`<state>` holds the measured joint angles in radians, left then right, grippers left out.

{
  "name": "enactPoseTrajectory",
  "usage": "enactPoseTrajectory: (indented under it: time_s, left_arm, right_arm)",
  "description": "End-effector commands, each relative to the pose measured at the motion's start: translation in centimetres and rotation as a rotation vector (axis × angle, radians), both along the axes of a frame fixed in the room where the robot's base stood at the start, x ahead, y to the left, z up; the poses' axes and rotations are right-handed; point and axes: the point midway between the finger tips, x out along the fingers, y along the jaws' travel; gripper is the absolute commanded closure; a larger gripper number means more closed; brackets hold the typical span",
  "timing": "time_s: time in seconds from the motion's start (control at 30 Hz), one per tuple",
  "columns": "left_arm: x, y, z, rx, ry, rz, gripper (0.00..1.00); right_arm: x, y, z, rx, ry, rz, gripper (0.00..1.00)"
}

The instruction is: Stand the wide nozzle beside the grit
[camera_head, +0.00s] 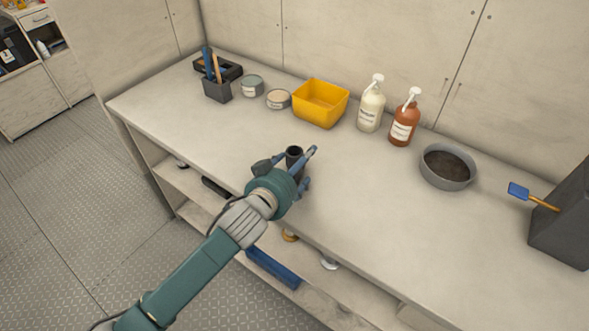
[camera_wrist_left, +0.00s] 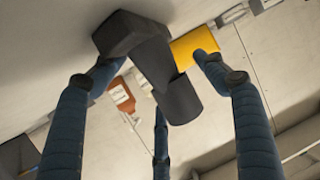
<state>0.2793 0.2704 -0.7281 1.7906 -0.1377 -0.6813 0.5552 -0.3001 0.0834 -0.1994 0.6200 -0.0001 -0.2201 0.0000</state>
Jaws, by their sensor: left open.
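The wide nozzle is a dark grey piece with a round tube and a broad blocky foot. In the head view its open tube end (camera_head: 294,153) points up near the counter's front edge; my gripper hides much of the rest. In the left wrist view the nozzle (camera_wrist_left: 165,62) lies between my fingers. My left gripper (camera_head: 302,168) is open, its blue fingers spread around the nozzle; the fingers also show in the left wrist view (camera_wrist_left: 155,80). Whether any finger touches it I cannot tell. A grey bowl (camera_head: 447,181) of dark grainy stuff, perhaps the grit, stands at the right.
Along the back of the counter (camera_head: 370,215) stand a brush pot (camera_head: 217,91), two tins, a yellow bin (camera_head: 319,104), a white bottle (camera_head: 371,108) and an orange bottle (camera_head: 404,123). A dark box (camera_head: 562,225) with a blue-ended tool is at the right. The counter's middle is clear.

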Motion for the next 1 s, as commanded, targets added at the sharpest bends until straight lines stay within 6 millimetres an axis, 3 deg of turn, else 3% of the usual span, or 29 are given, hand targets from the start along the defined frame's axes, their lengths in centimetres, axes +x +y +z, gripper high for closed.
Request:
enactPoseTrajectory:
  time_s: [0.2, 0.43, 0.5, 0.77, 1.0]
  left_arm:
    - [0.0, 0.0, 0.0, 0.0, -0.001, 0.0, 0.3]
    - [0.0, 0.0, 0.0, 0.0, 0.0, 0.0, 0.76]
    - [0.0, 0.0, 0.0, 0.0, -0.001, 0.0, 0.83]
    - [0.0, 0.0, 0.2, 0.0, -0.001, 0.001, 0.83]
    - [0.1, 0.0, 2.6, -0.003, -0.005, 0.0, 0.83]
  right_arm:
    - [0.0, 0.1, 0.0, 0.001, -0.001, -0.001, 0.6]
    - [0.0, 0.5, 0.0, 0.006, -0.001, -0.003, 0.6]
    - [0.0, 0.6, 0.0, 0.007, -0.001, -0.002, 0.6]
    - [0.0, 0.6, 0.0, 0.008, 0.0, -0.002, 0.6]
    - [0.0, 0.6, 0.0, 0.006, -0.001, -0.001, 0.6]
